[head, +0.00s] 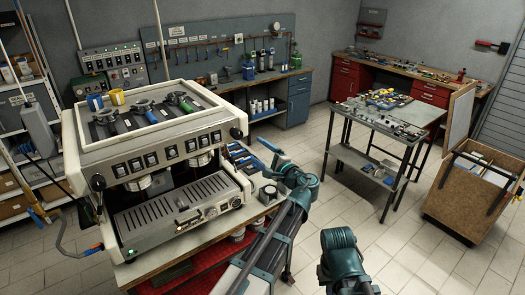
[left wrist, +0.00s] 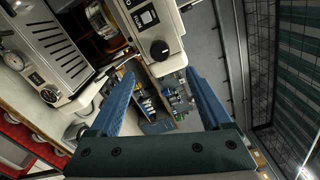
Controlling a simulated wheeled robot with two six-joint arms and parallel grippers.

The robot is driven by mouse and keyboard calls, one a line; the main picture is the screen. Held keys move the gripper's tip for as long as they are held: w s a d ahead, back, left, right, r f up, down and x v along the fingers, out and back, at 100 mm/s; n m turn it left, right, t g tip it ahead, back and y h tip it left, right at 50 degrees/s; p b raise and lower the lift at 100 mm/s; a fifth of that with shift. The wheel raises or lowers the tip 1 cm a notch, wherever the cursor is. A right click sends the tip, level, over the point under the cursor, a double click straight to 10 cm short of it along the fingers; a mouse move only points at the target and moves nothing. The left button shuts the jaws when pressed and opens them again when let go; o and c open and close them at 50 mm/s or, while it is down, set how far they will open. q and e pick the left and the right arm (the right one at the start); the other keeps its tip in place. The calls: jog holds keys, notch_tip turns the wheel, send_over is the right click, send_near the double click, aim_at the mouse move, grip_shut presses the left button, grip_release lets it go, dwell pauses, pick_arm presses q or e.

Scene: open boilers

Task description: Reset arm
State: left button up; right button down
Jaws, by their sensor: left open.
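My left gripper (head: 256,153) is by the right side of the espresso machine (head: 150,165), its blue fingers spread apart. In the left wrist view the left gripper (left wrist: 160,85) is open, with nothing held between its fingers. The machine's white corner and black knob show beyond the fingertips there. My left arm reaches up from the bottom of the head view. A teal part of my other arm shows at the bottom right, but its gripper is not visible.
The machine stands on a workbench, with portafilters (head: 147,110) and cups (head: 117,97) on top. A tool-laden metal table (head: 345,160) and a wooden bin (head: 455,195) stand to the right. Tiled floor between them is clear. A blue cabinet (head: 298,100) stands behind.

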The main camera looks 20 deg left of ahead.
pick_arm(q)
jog(key=s+d+f+n+g+h+b, duration=0.25)
jog(key=s+f+b, duration=0.3)
jog(key=f, duration=0.65)
jog(key=s+d+f+n+g+h+b, duration=0.1)
jog(key=s+f+n+g+h+b, duration=0.2)
jog(key=s+f, duration=0.6)
jog(key=s+d+f+n+g+h+b, duration=0.1)
jog(key=s+d+f+h+b, duration=0.3)
jog(key=f, duration=0.5)
jog(key=s+d+f+n+g+h+b, duration=0.1)
jog(key=s+d+f+g+h+b, duration=0.2)
jog(key=s+d+f+b, duration=0.3)
jog(key=s+d+f+g, duration=0.1)
jog(key=s+d+f, duration=0.2)
jog(key=s+f, duration=0.1)
jog(key=shift+s+f+h, duration=0.2)
jog(key=shift+s+h, duration=0.15)
jog(key=shift+s, duration=0.4)
